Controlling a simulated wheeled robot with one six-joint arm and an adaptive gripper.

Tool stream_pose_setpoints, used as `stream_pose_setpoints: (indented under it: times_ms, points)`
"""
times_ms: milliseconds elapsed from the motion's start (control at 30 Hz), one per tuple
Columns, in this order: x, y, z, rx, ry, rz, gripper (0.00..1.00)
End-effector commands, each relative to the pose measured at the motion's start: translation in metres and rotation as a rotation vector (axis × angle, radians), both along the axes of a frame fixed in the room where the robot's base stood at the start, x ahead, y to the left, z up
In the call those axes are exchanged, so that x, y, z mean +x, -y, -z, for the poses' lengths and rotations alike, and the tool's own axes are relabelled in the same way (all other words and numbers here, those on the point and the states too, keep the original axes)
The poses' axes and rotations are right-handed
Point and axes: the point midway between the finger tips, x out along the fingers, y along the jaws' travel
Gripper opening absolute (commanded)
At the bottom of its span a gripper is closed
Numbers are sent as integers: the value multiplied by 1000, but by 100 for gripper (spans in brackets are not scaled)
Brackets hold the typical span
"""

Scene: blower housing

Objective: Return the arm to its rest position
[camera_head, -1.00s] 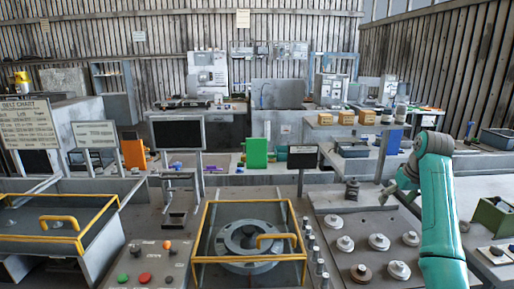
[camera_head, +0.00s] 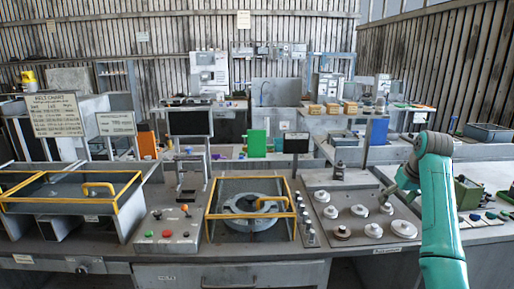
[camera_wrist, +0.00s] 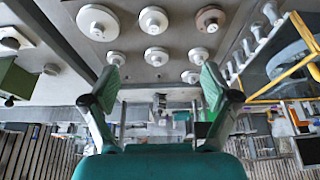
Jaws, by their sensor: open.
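My teal arm rises at the right of the head view, bent at its elbow. My gripper (camera_head: 392,192) hangs in front of the elbow, over the right part of the grey panel with round pulleys. It is small and partly hidden there. In the wrist view my gripper (camera_wrist: 162,72) has its two fingers spread wide with nothing between them. Several pale round pulleys (camera_wrist: 154,56) lie on the panel beyond the fingertips, apart from them.
A yellow-framed guard (camera_head: 210,215) surrounds a round metal housing (camera_head: 252,212) on the bench. A button box (camera_head: 168,232) and another yellow-framed guard (camera_head: 130,205) stand left. A green bin (camera_head: 468,192) is just right of my arm. Drawers line the bench front.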

Motion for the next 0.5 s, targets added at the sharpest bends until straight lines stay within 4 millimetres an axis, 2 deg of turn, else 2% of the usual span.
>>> stream_pose_setpoints:
  times_ms: [267, 500]
  points:
    - [1, -6, 30, -2, 18, 6, 87]
    - [0, -16, 70, -5, 42, 13, 87]
